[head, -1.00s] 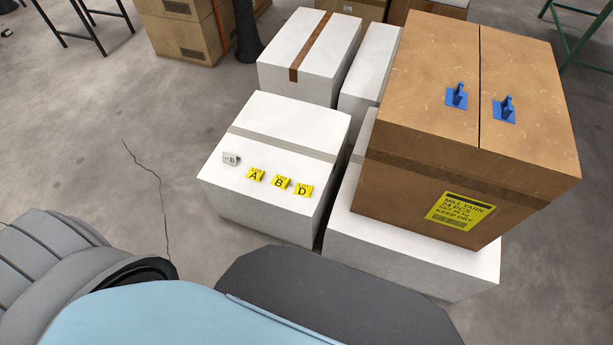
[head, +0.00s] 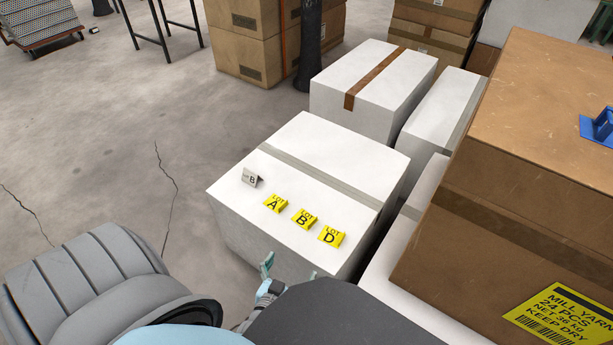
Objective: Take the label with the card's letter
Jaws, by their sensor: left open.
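A small pale folded card (head: 251,178) stands on the white box (head: 235,208); its letter looks like B. In front of it, three yellow lot labels lie in a row on the box top. From left to right they are label A (head: 275,204), label B (head: 304,219) and label D (head: 331,237). My left gripper (head: 289,268) shows at the near side of this box, nearer than the labels and apart from them. Its fingertips are spread with nothing between them. My own body hides the rest of it. My right gripper is not in view.
A large brown carton (head: 530,130) with a blue handle (head: 600,127) stands to the right. Another white box (head: 370,85) with brown tape is behind. Brown cartons (head: 250,45) stand farther back. The cracked concrete floor (head: 110,130) is clear at the left.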

